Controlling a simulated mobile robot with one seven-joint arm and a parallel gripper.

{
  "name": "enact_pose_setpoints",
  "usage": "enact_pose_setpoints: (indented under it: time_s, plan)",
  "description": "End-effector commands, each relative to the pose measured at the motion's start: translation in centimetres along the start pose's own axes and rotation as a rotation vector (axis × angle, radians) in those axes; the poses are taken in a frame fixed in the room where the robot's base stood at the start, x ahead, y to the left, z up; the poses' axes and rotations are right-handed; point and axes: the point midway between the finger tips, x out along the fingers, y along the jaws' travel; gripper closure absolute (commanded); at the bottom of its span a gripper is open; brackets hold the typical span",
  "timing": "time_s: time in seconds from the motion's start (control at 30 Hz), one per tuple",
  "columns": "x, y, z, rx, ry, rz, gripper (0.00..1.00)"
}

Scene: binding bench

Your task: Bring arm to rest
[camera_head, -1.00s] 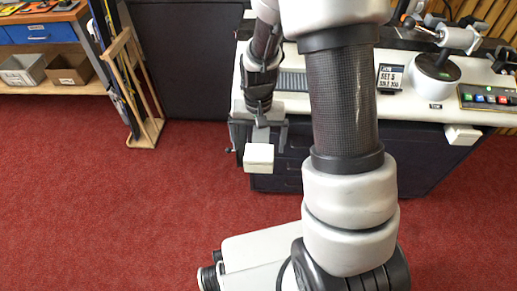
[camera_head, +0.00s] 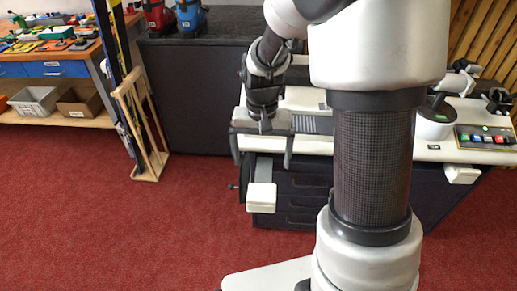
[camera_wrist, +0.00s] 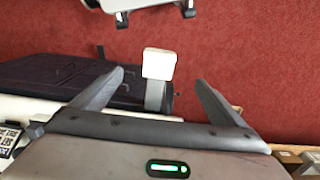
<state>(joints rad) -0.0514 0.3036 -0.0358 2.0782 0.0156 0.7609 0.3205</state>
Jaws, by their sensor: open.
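My gripper (camera_head: 263,162) hangs at the front edge of the white-topped bench (camera_head: 310,143), left of my upright arm column. Its two fingers are spread wide with nothing between them. In the wrist view my gripper (camera_wrist: 160,82) also shows open and empty. A white block on a grey bracket (camera_head: 261,197) juts from the bench front below the fingers. In the wrist view the same white block (camera_wrist: 159,64) appears beyond the gap between the fingertips. I cannot tell whether anything touches it.
A control panel with coloured buttons (camera_head: 486,138) is at the bench's right end. A wooden rack with skis (camera_head: 150,130) stands to the left. Red boots (camera_head: 158,16) and blue boots (camera_head: 191,15) sit on a dark cabinet. Red carpet (camera_head: 110,225) is clear at front left.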

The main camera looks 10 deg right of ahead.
Motion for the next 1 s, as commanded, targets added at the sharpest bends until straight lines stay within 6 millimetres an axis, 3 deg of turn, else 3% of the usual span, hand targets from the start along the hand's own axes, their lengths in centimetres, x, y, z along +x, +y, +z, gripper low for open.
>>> enact_pose_setpoints:
  time_s: [0.23, 0.37, 0.5, 0.63, 0.8, 1.0]
  plan:
    - [-0.6, 0.1, 0.1, -0.005, 0.009, -0.004, 0.06]
    - [-3.8, 0.4, 1.0, -0.034, 0.060, -0.024, 0.06]
    - [-9.3, 1.4, 3.6, -0.096, 0.159, -0.054, 0.06]
    - [-13.4, 2.7, 6.8, -0.160, 0.256, -0.073, 0.06]
    - [-16.4, 3.9, 10.2, -0.224, 0.352, -0.081, 0.06]
    - [-18.1, 5.0, 13.1, -0.275, 0.438, -0.081, 0.06]
